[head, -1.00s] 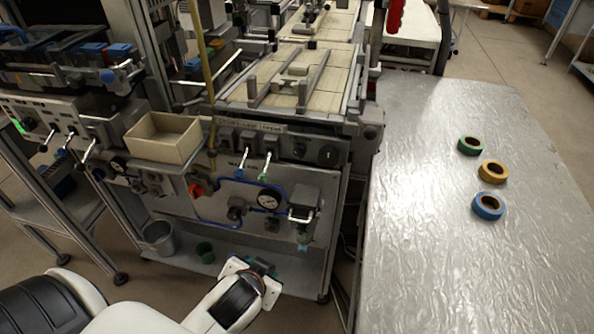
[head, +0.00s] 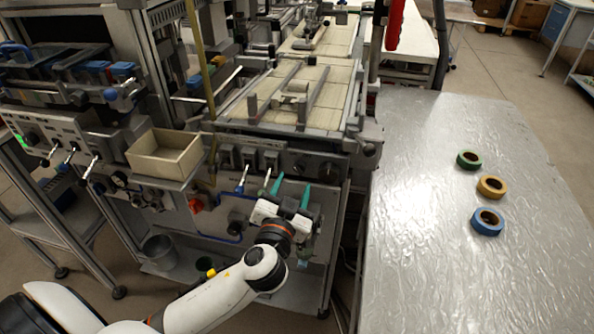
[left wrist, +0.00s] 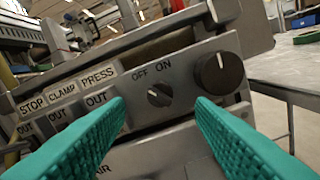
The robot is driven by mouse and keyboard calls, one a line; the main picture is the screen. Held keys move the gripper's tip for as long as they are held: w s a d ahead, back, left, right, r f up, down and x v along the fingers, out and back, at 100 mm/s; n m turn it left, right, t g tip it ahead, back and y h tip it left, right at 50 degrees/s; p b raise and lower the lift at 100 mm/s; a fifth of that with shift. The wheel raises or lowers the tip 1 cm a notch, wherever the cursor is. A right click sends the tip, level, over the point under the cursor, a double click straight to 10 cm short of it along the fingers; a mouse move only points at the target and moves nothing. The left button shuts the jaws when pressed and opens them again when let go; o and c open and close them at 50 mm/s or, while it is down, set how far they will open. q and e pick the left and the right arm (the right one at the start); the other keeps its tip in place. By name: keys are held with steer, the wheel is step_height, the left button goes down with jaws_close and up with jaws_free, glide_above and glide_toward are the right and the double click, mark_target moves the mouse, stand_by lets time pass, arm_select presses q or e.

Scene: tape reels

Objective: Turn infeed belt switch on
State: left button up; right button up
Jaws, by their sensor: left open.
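The switch is a small dark rotary knob (left wrist: 159,95) under the labels OFF and ON on a grey panel in the left wrist view. Its pointer seems to lean up-left, toward OFF. In the head view the switch (head: 299,167) is small on the machine's front panel. My left gripper (head: 291,188) is open and empty, its teal fingers pointing up at the panel just below the switch. In the left wrist view my left gripper's fingers (left wrist: 160,106) lie to either side of the knob, apart from it. My right gripper is not in view.
A larger black dial (left wrist: 220,72) is right of the switch. Levers (head: 268,178) labelled STOP, CLAMP and PRESS are to its left. A beige bin (head: 163,157) stands further left. A metal table (head: 440,240) with green, yellow and blue tape reels is at right.

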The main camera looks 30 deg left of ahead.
mark_target(298, 172)
arm_select(q)
steer(key=x, duration=0.5)
steer(key=shift+s, duration=0.1)
